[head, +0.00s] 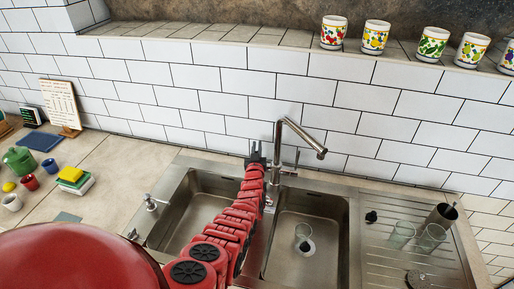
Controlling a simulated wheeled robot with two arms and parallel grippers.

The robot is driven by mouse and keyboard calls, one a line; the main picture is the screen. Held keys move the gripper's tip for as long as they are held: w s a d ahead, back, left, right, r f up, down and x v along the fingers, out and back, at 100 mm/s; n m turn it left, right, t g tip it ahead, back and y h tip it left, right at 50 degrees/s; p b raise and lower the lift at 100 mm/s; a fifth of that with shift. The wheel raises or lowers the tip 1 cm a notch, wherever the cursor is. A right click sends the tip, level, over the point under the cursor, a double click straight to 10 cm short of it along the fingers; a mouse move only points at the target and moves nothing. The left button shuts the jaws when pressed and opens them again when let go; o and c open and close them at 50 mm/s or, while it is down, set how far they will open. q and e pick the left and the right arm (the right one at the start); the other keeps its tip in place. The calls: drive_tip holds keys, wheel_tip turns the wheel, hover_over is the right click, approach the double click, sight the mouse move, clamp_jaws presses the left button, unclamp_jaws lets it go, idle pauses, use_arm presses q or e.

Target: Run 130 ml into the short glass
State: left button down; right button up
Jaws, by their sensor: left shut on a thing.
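A small clear glass (303,234) stands on the floor of the right basin, near the drain. Two more clear glasses, one at the left (402,234) and one at the right (432,238), are on the ribbed drainboard. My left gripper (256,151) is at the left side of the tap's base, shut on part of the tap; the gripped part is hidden. My right gripper is out of view.
The left basin (195,205) is partly covered by my red arm. A dark steel cup (442,215) and small black stoppers are on the drainboard (380,260). Patterned cups line the ledge above. A green pot (19,160), mugs and sponges (73,178) sit on the left counter.

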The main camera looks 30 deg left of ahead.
use_arm(q)
drive_tip(key=s+t+b, duration=0.1)
drive_tip(key=b, duration=0.2)
drive_tip(key=shift+s+d+y, duration=0.1)
drive_tip(key=shift+d+y, duration=0.05)
drive_tip(key=shift+y, duration=0.15)
drive_tip(key=shift+r, duration=0.2)
drive_tip(key=c, duration=0.9)
unclamp_jaws()
